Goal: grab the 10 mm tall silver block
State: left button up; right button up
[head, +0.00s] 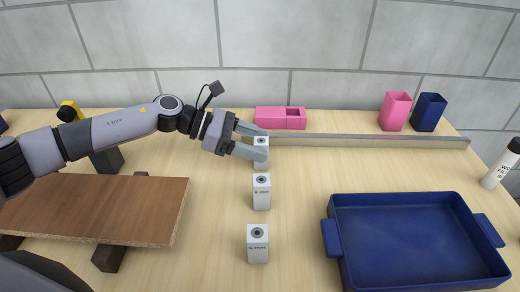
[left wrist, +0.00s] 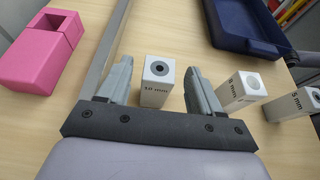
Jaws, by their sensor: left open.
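The silver-white block marked "10 mm" (left wrist: 155,88) stands upright on the table between the two fingers of my left gripper (left wrist: 159,68) in the left wrist view. The fingers are open, with a gap visible on each side of it. In the head view this is the farthest block (head: 261,164) of a row, partly hidden by the near finger of my left gripper (head: 263,143). Two similar blocks stand nearer: the middle block (head: 261,192) and the front block (head: 257,245). Their labels are hard to read. My right gripper is not in view.
A grey rail (head: 370,141) runs just behind the far block, with a pink box (head: 280,118) behind it. A blue tray (head: 333,270) is at the right front. A raised brown board (head: 90,210) is at left. Pink (head: 395,111) and blue (head: 429,112) cups stand at the back right.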

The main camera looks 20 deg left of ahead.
pick_arm(q)
jog(key=x, duration=0.3)
jog(key=shift+w+d, duration=0.2)
jog(key=shift+d, duration=0.05)
jog(key=c, duration=1.2)
jog(key=shift+r, duration=0.1)
notch_tip(320, 180, up, 20)
